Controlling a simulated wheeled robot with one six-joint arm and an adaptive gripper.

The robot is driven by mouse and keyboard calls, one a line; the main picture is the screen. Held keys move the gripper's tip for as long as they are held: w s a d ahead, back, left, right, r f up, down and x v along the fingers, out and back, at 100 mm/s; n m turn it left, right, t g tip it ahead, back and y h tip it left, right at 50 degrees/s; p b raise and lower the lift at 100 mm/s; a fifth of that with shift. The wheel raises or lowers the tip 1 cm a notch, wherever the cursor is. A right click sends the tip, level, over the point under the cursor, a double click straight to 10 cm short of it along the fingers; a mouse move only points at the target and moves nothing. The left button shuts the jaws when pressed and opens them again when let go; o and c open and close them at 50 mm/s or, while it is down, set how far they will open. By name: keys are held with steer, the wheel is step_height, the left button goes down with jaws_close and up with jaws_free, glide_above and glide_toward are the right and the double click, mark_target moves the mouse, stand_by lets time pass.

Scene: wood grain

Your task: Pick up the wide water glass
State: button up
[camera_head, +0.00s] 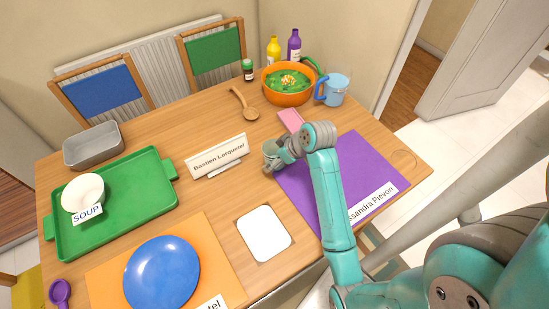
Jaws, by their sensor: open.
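A pale, see-through cup shape (269,147), which looks like the wide water glass, stands on the wooden table right of the "Bastien Lorquotel" name sign. My gripper (272,165) is right at it, reaching in from the right, and hides part of it. The gripper is open. Whether its fingers are around the glass or only beside it, and whether they touch it, is too small to tell.
The name sign (218,156) stands close on the left. A purple placemat (350,165) and a pink item (290,121) lie to the right. An orange soup bowl (284,98) and a blue mug (334,91) stand behind. A white card (264,233) lies in front.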

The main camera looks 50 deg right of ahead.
steer(key=shift+w+f, duration=0.4)
steer(key=shift+f, duration=0.2)
steer(key=c, duration=1.4)
